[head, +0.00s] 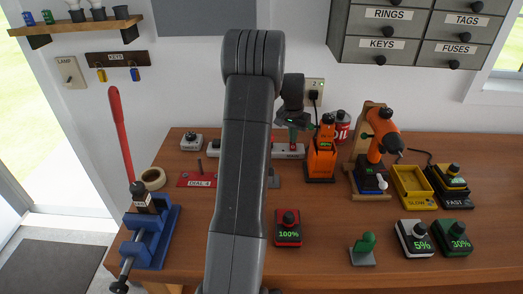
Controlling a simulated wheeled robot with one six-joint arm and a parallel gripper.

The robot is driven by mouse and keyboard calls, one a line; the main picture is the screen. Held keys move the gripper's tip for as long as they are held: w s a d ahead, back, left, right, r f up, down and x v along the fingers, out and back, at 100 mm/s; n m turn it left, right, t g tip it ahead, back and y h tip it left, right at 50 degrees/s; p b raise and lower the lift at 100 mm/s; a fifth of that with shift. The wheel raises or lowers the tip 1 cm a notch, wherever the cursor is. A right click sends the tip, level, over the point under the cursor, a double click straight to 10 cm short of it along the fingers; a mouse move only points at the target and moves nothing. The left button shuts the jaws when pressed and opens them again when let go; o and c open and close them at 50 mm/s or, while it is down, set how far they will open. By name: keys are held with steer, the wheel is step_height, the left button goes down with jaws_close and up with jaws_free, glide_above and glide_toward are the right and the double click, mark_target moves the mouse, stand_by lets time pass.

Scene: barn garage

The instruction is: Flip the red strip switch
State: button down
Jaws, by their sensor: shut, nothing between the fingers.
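A pale power strip (284,154) lies along the back of the workbench, partly behind my arm. A small red patch (292,147) shows on its right part, just below my gripper; I cannot tell its switch position. My gripper (293,125) is shut and empty, above and close to the strip, by the wall outlet. A small green piece shows at its lower end. I cannot tell whether the gripper touches the strip. My arm hides the strip's middle.
An orange device (321,160) stands close to the right of the strip, with an orange drill (378,150) on a stand beyond it. A red DIAL 4 plate (197,180) lies front left. A 100% battery block (288,228) stands nearer the front edge.

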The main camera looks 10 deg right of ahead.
steer(key=shift+f, duration=0.35)
steer(key=shift+r+p, duration=2.1)
steer(key=shift+r, duration=1.5)
steer(key=shift+f, duration=0.15)
